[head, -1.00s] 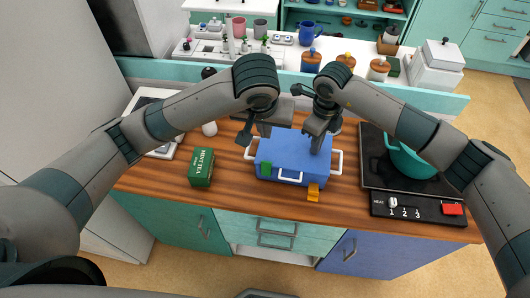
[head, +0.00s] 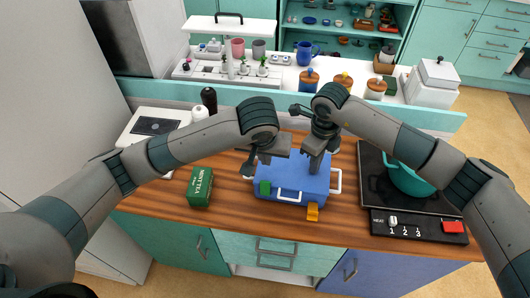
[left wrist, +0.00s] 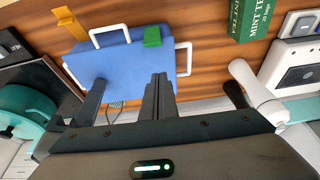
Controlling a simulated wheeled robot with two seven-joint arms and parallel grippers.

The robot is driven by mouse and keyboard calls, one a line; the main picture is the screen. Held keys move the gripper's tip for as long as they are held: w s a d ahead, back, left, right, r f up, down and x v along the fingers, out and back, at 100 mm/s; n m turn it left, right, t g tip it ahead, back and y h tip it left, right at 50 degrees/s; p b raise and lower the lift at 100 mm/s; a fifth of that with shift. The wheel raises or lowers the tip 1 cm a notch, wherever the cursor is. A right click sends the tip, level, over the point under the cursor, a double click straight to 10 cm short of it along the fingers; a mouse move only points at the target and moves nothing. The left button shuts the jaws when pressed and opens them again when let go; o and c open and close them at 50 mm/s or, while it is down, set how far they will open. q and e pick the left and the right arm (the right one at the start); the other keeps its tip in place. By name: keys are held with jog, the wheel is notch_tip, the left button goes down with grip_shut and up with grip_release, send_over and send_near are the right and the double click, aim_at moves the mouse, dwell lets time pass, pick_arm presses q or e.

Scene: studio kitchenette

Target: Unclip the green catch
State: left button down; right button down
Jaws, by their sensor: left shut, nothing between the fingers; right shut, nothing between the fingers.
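A blue case (head: 290,182) with white handles lies on the wooden counter. Its green catch (head: 265,188) sits flat against the front left edge; in the left wrist view the green catch (left wrist: 152,36) is at the case's right. An orange catch (head: 312,212) at the front right sticks outward from the case. My left gripper (head: 262,158) is shut and empty, above the back left of the case, behind the green catch. Its closed fingers show in the left wrist view (left wrist: 159,92). My right gripper (head: 315,166) is shut and empty, at the case's top, right of middle.
A green mint tea box (head: 200,187) stands left of the case. A teal pot (head: 408,180) sits on the black hob (head: 375,210) at the right. A low teal partition (head: 390,118) runs behind the counter. The counter in front of the case is clear.

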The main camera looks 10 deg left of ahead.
aim_at(265, 187)
pick_arm(q)
jog(key=x, duration=0.4)
jog(key=shift+a, duration=0.1)
pick_arm(e)
jog(key=shift+s+f, duration=0.2)
jog(key=shift+f, duration=0.05)
pick_arm(q)
jog(key=s, duration=0.3)
jog(key=shift+r, duration=0.2)
jog(key=shift+s, duration=0.55)
